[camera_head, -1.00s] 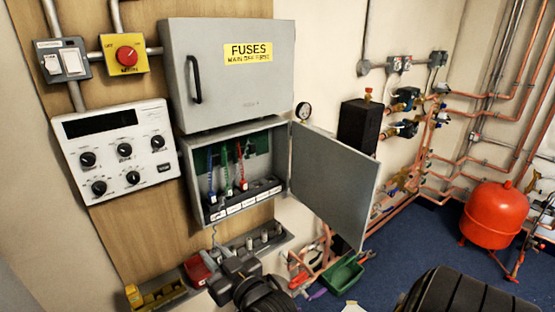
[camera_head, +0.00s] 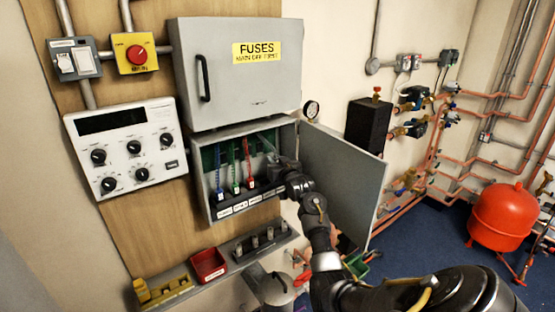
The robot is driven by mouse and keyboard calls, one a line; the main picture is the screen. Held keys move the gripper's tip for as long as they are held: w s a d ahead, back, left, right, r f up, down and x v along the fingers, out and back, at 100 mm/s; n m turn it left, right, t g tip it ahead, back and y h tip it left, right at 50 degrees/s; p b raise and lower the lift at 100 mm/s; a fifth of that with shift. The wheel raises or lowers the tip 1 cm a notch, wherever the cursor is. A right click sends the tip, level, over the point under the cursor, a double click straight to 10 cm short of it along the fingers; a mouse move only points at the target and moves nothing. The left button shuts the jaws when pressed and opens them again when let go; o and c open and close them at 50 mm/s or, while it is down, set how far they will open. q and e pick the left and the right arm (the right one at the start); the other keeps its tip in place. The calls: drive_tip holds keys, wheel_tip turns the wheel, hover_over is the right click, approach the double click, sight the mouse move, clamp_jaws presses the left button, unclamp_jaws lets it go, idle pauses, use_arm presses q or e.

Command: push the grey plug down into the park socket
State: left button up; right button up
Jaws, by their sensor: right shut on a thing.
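My right gripper (camera_head: 277,164) reaches into the right side of the open lower fuse box (camera_head: 209,213). It is shut on what looks like the grey plug, which its own fingers and wrist mostly hide. A grey lead (camera_head: 268,144) rises just above the fingers. The row of sockets (camera_head: 228,211) with white labels runs along the box floor. The park socket cannot be told apart, and whether the plug touches a socket is hidden. Blue (camera_head: 219,190), green (camera_head: 236,187) and red (camera_head: 250,181) plugs with coloured leads stand to the left. My left gripper is not in view.
The grey box door (camera_head: 343,185) stands open to the right, close beside my right arm. The closed FUSES cabinet (camera_head: 225,100) is above. A shelf (camera_head: 188,285) below holds a red tray (camera_head: 208,265), yellow blocks (camera_head: 150,291) and small fittings.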

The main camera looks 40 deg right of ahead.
drive_tip(key=shift+w+d+r, duration=0.1)
drive_tip(key=shift+d+r, duration=0.05)
drive_tip(key=shift+d, duration=0.5)
drive_tip(key=shift+f+b, duration=1.5)
drive_tip(key=shift+f, duration=0.05)
drive_tip(key=shift+f+p, duration=0.15)
drive_tip(key=shift+p, duration=0.2)
drive_tip(key=shift+f+b, duration=0.65)
drive_tip(key=shift+f, duration=0.35)
drive_tip(key=o, duration=1)
